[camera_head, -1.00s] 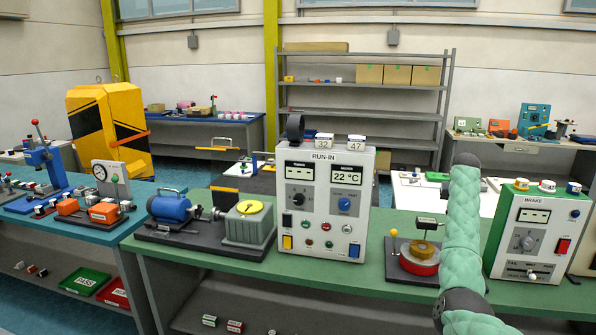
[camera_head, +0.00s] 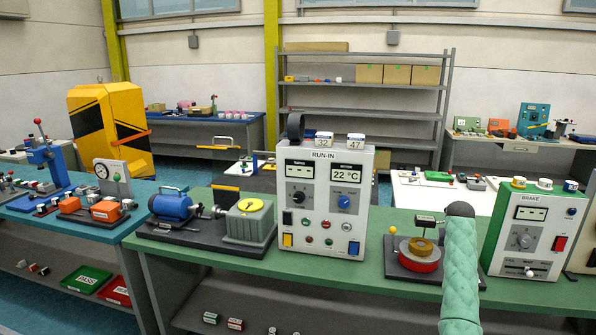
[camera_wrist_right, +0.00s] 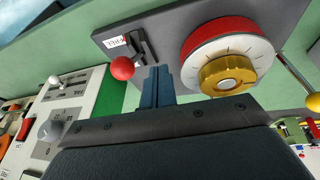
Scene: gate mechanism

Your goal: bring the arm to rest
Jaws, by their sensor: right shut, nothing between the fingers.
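My right arm (camera_head: 460,265) rises from the bottom right of the head view, its dark upper joint in front of the green bench. My right gripper (camera_wrist_right: 157,80) shows in the wrist view, fingers shut and empty. Its fingertips are close to a dark plate with a red ball knob (camera_wrist_right: 122,68) on a slotted lever, left of the fingers. Right of them is a red-rimmed white dial (camera_wrist_right: 262,50) with a gold hub (camera_wrist_right: 228,75). The same unit (camera_head: 418,256) stands on the bench in the head view, partly behind my arm. Contact cannot be told. My left gripper is out of view.
The RUN-IN panel (camera_head: 324,200) stands left of the dial unit. The BRAKE panel (camera_head: 528,230) stands to its right. A blue motor (camera_head: 170,207) and grey gearbox (camera_head: 249,222) sit further left on the green bench (camera_head: 320,272).

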